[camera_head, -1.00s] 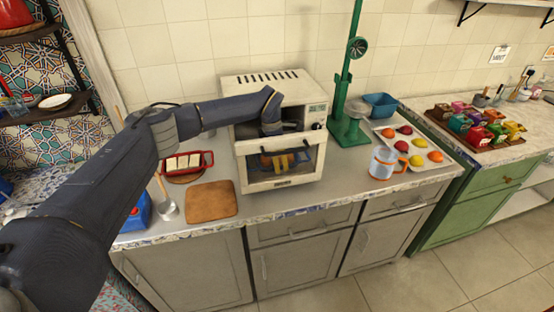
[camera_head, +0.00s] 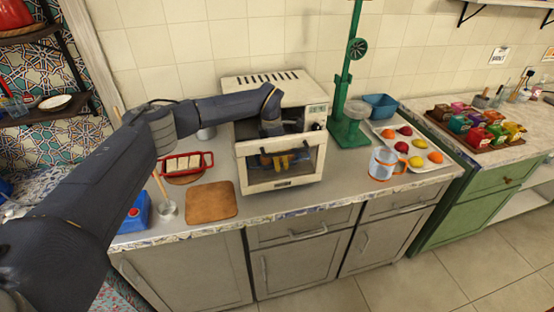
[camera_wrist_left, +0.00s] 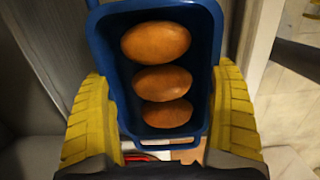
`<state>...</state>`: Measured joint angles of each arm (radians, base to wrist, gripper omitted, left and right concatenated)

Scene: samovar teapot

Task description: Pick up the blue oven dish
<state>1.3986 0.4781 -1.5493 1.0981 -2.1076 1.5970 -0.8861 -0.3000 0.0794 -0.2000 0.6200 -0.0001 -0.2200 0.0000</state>
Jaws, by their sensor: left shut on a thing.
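The blue oven dish (camera_wrist_left: 101,45) fills the middle of the left wrist view, with three brown bread rolls (camera_wrist_left: 161,82) in a row inside it. My left gripper (camera_wrist_left: 162,86) has its yellow ribbed fingers on either side of the dish, shut on it. In the head view my left arm reaches into the white oven (camera_head: 245,168), and the yellow fingers of my left gripper (camera_head: 283,162) show through the front window. The dish is mostly hidden there by the oven front and my arm. My right gripper is not in view.
A red dish with white blocks (camera_head: 186,162) and a wooden board (camera_head: 210,202) are left of the oven. A green stand (camera_head: 350,125), another blue container (camera_head: 381,104), a fruit tray (camera_head: 440,165) and an orange-trimmed clear pitcher (camera_head: 384,163) are right. Counter in front of the pitcher is free.

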